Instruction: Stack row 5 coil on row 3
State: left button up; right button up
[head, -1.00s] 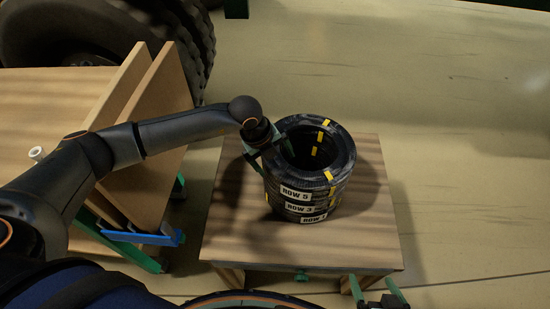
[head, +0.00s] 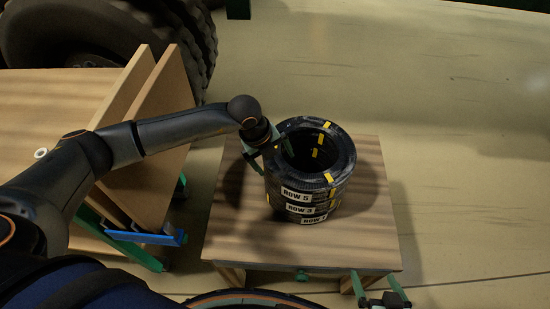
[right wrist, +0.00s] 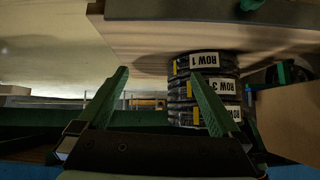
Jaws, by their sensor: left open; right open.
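The row 5 coil (head: 337,170), black with yellow marks, lies on top of the stack on the small wooden table. The row 3 coil (head: 300,209) is directly under it, and the row 1 coil (head: 315,220) is at the bottom. The labels also show upside down in the right wrist view, with row 3 (right wrist: 222,87) in the middle. My left gripper (head: 268,155) is open at the left rim of the row 5 coil, one finger inside the ring's hole and one outside. My right gripper (head: 380,278) is open and empty by the table's front right corner, apart from the coils.
The small table (head: 235,235) has bare top around the stack. Upright wooden boards (head: 160,115) on a bench with a blue clamp (head: 150,238) stand at the left. A large tyre (head: 190,40) is behind them. The floor at right is clear.

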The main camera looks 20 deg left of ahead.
pick_arm(q)
jog(key=shift+p+v, duration=0.75)
jog(key=shift+v, duration=0.2)
jog(key=shift+s+a+r+p, duration=0.1)
jog(key=shift+s+r+p, duration=0.05)
jog(key=shift+r+p, duration=0.5)
jog(key=shift+p+v, duration=0.95)
jog(key=shift+v, duration=0.15)
pick_arm(e)
jog(key=shift+s+d+r, duration=0.2)
jog(key=shift+d+r, duration=0.05)
jog(key=shift+r, duration=0.3)
jog(key=shift+s+d+r, duration=0.2)
jog(key=shift+r, duration=0.4)
jog(key=shift+s+d+r, duration=0.2)
jog(key=shift+d+r, duration=0.05)
jog(key=shift+r, duration=0.3)
pick_arm(q)
jog(key=v, duration=1.2)
jog(key=shift+r, duration=0.25)
pick_arm(e)
jog(key=shift+f, duration=0.15)
pick_arm(q)
jog(key=shift+s, duration=0.1)
